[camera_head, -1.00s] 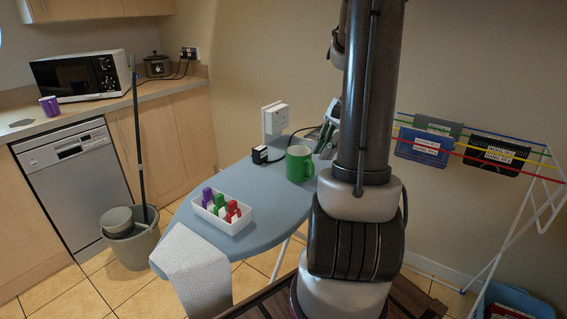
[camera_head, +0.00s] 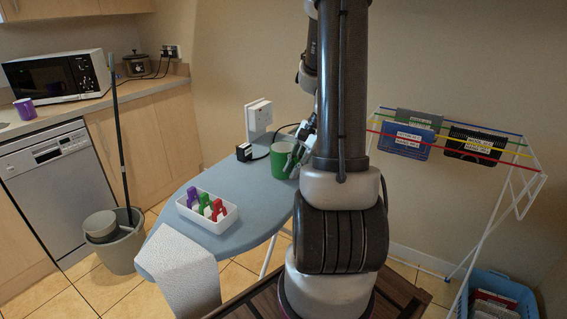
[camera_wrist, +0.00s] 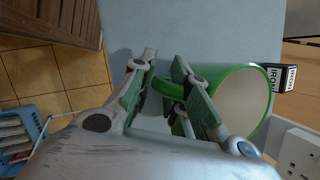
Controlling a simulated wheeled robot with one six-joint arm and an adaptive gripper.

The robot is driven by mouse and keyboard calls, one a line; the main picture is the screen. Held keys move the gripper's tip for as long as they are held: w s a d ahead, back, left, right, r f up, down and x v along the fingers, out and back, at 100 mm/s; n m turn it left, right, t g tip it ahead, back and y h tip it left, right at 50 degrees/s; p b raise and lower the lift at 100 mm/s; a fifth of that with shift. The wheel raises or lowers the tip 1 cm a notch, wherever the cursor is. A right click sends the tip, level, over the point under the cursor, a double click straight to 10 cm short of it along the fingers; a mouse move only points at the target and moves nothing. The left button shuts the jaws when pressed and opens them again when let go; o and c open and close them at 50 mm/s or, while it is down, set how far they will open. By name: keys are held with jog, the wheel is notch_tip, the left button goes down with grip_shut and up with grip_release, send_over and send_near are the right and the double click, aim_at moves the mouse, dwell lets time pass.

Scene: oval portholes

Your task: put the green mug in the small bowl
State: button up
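The green mug (camera_head: 281,161) stands upright on the blue ironing board, towards its far right side. My gripper (camera_head: 297,158) is at the mug's right side, partly hidden by my arm. In the wrist view the mug (camera_wrist: 240,98) shows its pale inside on the right. Its green handle (camera_wrist: 167,88) lies between the two fingers of my gripper (camera_wrist: 164,62). The fingers are apart, with a gap around the handle; one finger overlaps the mug's side. I cannot make out a bowl for certain; a small grey round vessel (camera_head: 100,225) sits at the bucket's top.
The ironing board (camera_head: 236,180) carries a white tray (camera_head: 190,213) of coloured pegs, a cloth (camera_head: 180,265) and a small black box (camera_head: 244,152). A wall socket (camera_head: 258,117) is behind the mug. A drying rack (camera_head: 520,165) and blue basket (camera_head: 520,290) stand right; the bucket (camera_head: 120,255) stands left.

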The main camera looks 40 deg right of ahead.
grip_shut()
